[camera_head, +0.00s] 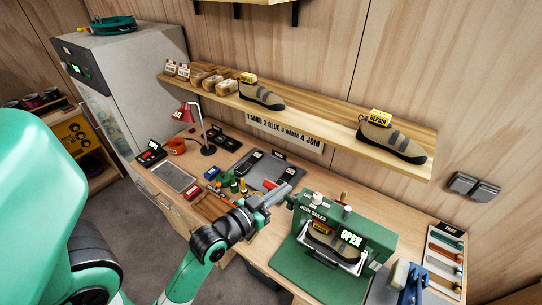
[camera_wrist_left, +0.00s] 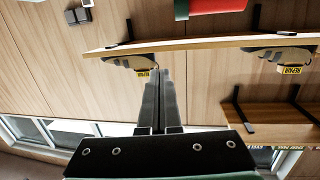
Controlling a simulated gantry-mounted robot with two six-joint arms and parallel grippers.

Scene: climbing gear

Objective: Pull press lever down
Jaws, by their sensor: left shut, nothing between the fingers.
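The green press (camera_head: 345,245) stands on the bench at the right, with "JOIN SOLES" on its top and an "OPEN" sign on its front. A shoe (camera_head: 333,241) with a yellow tag sits inside it. White knobs (camera_head: 346,210) show on its top; I cannot tell which part is the lever. My left gripper (camera_head: 287,189) is shut and empty, just left of the press top and apart from it. Its closed fingers (camera_wrist_left: 160,80) show in the left wrist view. A red cylinder (camera_wrist_left: 215,6) with a green end lies at that view's top edge. My right gripper is out of view.
A wall shelf (camera_head: 300,115) with shoes runs behind the bench. Small tools and a dark tray (camera_head: 255,170) lie left of the press. A red lamp (camera_head: 187,112) stands farther left. A blue device (camera_head: 405,278) and a tool rack (camera_head: 445,260) are at the right.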

